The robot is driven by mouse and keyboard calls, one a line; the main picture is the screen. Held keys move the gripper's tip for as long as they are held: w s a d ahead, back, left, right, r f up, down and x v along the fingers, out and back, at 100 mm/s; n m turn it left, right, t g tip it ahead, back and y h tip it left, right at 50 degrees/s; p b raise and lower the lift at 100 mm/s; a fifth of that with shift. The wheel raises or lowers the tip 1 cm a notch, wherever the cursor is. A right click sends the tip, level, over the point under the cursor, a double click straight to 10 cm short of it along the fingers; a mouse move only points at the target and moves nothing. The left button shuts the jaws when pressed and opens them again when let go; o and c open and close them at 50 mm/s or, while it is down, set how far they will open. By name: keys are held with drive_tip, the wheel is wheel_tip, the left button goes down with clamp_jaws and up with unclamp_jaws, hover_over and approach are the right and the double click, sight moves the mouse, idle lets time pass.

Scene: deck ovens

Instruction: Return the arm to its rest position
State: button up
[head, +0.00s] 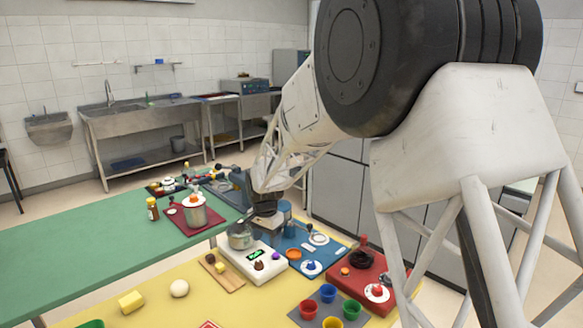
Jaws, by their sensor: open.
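My arm reaches from the upper right down to the middle of the head view.
A blue board (325,257), a red board (352,283) and coloured cups (328,293) lie right of the gripper. A larger pot (196,211) stands on a red mat behind left. The green table (95,255) is largely clear.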

drive_tip(key=s+d+r+n+t, duration=0.1)
drive_tip(key=s+d+r+n, duration=0.1)
drive_tip(key=s+d+r, duration=0.65)
drive_tip(key=s+d+r+n, duration=0.1)
drive_tip(key=s+d+r, duration=0.5)
drive_tip(key=s+d, duration=0.4)
drive_tip(key=s+d+n, duration=0.1)
drive_tip(key=s+d, duration=0.2)
drive_tip(key=s, duration=0.5)
drive_tip(key=s+d+n+t, duration=0.1)
drive_tip(key=s+d, duration=0.2)
drive_tip(key=s, duration=0.5)
drive_tip(key=s+d+n, duration=0.1)
drive_tip(key=s+d, duration=0.2)
drive_tip(key=s, duration=0.6)
drive_tip(key=shift+f, duration=0.2)
idle(0.9)
